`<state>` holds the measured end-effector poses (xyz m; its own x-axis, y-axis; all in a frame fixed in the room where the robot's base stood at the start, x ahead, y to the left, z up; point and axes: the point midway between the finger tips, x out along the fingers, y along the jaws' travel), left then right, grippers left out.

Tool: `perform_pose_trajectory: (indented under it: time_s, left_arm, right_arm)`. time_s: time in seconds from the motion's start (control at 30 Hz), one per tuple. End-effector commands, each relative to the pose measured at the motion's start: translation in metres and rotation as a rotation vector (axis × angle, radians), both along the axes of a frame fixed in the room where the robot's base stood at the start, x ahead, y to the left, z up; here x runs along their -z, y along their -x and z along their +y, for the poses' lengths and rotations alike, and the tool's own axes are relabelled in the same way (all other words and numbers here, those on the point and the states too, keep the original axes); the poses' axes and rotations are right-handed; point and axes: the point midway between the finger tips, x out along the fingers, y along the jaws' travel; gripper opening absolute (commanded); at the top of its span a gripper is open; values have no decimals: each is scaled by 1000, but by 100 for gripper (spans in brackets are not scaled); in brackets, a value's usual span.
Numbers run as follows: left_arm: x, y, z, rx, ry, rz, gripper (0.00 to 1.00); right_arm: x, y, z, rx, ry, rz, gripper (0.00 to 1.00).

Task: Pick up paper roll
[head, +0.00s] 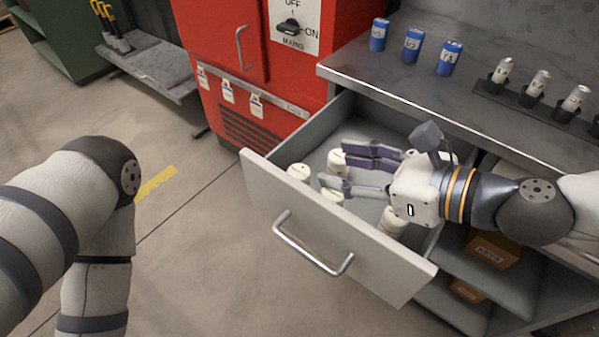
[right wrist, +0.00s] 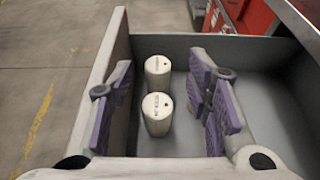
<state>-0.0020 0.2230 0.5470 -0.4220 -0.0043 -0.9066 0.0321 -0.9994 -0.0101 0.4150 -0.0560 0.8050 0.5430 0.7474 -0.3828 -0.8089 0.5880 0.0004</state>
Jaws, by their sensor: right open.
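Several white paper rolls stand in the open drawer: one near the drawer's left corner (head: 299,172), one behind the fingers (head: 336,160), one by the front panel (head: 331,197) and one under my wrist (head: 391,222). My right gripper (head: 334,167) is open and reaches left over the drawer, its purple-padded fingers spread. In the right wrist view, a nearer roll (right wrist: 157,114) and a farther roll (right wrist: 158,72) stand upright between the open fingers (right wrist: 163,66), with gaps on both sides. No roll is gripped. My left arm is at the left; its gripper is out of view.
The drawer front (head: 330,228) with its bar handle (head: 312,247) is pulled out below the grey worktop (head: 400,90). Blue cans (head: 413,45) and a rack of small cylinders (head: 538,85) stand on top. A red cabinet (head: 255,70) adjoins at left.

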Motion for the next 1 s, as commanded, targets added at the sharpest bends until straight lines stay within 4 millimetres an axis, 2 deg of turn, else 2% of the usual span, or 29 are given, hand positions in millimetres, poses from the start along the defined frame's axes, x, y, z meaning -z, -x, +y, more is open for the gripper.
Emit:
perform_pose_trajectory:
  time_s: [0.03,0.17,0.33,0.6,0.83,0.87,1.0]
  left_arm:
    - [9,7,0,1,0,23,54]
    - [17,12,0,2,0,39,54]
    - [16,11,0,2,0,34,54]
    - [18,13,0,2,0,39,54]
    - [18,13,0,2,0,39,54]
    - [18,13,0,2,0,39,54]
    - [18,13,0,2,0,39,54]
  right_arm:
    - [24,1,0,1,0,15,45]
    - [50,1,0,0,1,9,45]
    - [51,-11,17,-4,1,0,45]
    - [69,-38,54,-2,1,0,45]
    - [70,-41,56,0,0,0,45]
    - [70,-41,56,0,0,0,42]
    - [70,-41,56,0,0,0,11]
